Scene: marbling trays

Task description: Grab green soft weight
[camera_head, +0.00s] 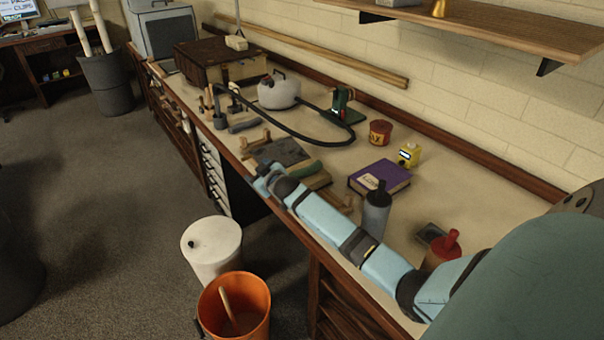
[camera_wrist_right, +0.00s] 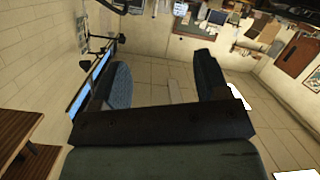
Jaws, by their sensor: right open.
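A dark green, slightly curved piece (camera_head: 306,169), which looks like the green soft weight, lies on the bench beside a dark slab (camera_head: 281,152). Its near side is close to my right arm's outline, and its full shape is hard to make out. My left gripper is not in view.
A purple book (camera_head: 380,177), a grey bottle (camera_head: 376,212) and a red-topped bottle (camera_head: 444,250) stand along my right arm. A white kettle-like vessel (camera_head: 278,93) is farther back. A white bin (camera_head: 212,252) and an orange bucket (camera_head: 236,303) stand below the bench edge.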

